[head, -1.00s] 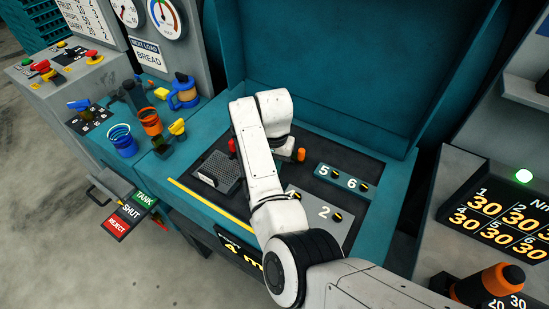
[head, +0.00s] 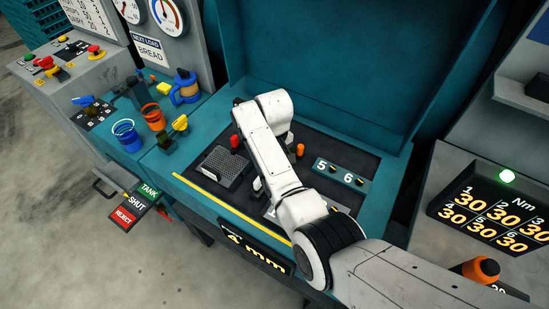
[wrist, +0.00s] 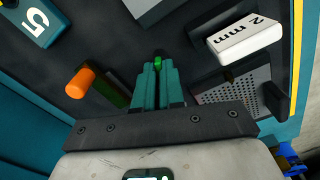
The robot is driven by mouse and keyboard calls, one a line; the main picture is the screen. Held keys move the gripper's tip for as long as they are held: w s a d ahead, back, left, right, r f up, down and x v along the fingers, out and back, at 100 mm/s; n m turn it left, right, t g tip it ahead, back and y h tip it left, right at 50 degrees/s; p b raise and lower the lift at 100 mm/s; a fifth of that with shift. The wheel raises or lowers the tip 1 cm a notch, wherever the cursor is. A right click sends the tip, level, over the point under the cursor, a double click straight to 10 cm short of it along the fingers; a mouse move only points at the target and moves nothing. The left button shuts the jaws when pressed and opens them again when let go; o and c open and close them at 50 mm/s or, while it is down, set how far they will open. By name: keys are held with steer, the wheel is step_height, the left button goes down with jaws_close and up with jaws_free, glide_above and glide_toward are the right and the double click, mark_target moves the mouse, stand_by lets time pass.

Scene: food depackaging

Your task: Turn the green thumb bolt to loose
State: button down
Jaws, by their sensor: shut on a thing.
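The green thumb bolt (wrist: 157,58) shows as a small green piece between the fingertips of my gripper (wrist: 158,68) in the wrist view. The teal fingers are shut on it, and they hide most of it. How far it is turned cannot be seen. In the head view my white arm covers the gripper and the bolt.
Near the gripper stand an orange-capped post (wrist: 80,82), a white "2 mm" block (wrist: 245,38) and a perforated plate (wrist: 235,90). A red knob (head: 234,141) stands beside my arm. A plate marked 5 and 6 (head: 341,173) lies to the right.

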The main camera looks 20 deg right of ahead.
steer(key=shift+r+n, duration=0.1)
steer(key=shift+n, duration=2.1)
steer(key=shift+w, duration=0.1)
steer(key=c, duration=1.2)
jaws_free()
steer(key=shift+c, duration=0.2)
step_height(320, 180, up, 11)
steer(key=b, duration=0.1)
steer(key=shift+b, duration=0.35)
steer(key=shift+f, duration=0.2)
